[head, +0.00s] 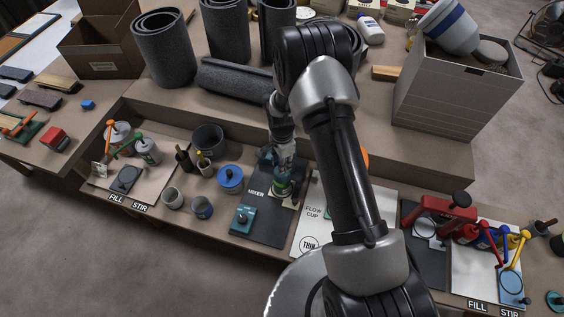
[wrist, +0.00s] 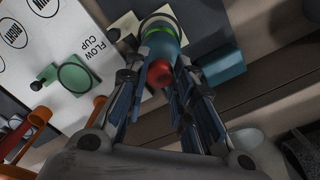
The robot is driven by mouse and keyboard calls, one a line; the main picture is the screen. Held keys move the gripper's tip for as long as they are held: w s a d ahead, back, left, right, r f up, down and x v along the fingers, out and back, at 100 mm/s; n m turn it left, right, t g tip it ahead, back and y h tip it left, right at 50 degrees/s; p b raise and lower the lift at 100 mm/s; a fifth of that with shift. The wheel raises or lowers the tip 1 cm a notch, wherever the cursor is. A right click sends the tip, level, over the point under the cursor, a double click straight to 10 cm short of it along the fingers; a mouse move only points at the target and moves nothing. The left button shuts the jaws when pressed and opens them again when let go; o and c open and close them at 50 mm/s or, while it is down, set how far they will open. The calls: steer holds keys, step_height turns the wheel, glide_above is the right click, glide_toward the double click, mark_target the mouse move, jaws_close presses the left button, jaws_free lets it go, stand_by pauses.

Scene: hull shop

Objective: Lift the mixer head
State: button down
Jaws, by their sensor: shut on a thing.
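The teal mixer head (wrist: 160,42), with a bright green band and a red knob (wrist: 159,73) at its end, shows at the top middle of the wrist view. In the head view the mixer (head: 281,187) stands on a dark board (head: 262,222) marked MIXER. My gripper (head: 286,158) reaches down over it from behind. In the wrist view my gripper (wrist: 158,78) has its fingers on both sides of the red knob, shut on it. The fingers hide part of the head. I cannot tell whether the head is tilted.
A teal control box (head: 243,219) sits in front of the mixer, and a blue-lidded pot (head: 230,178) stands to its left. A white FLOW CUP sheet (head: 311,215) lies to the right. A raised shelf with grey rolls (head: 163,49) is behind.

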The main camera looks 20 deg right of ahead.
step_height(320, 180, up, 11)
steer(key=p, duration=0.5)
steer(key=shift+w, duration=0.2)
steer(key=c, duration=1.8)
jaws_free()
steer(key=shift+r, duration=0.1)
steer(key=o, duration=0.3)
steer(key=shift+s, duration=0.2)
steer(key=shift+o, duration=0.8)
step_height(320, 180, up, 12)
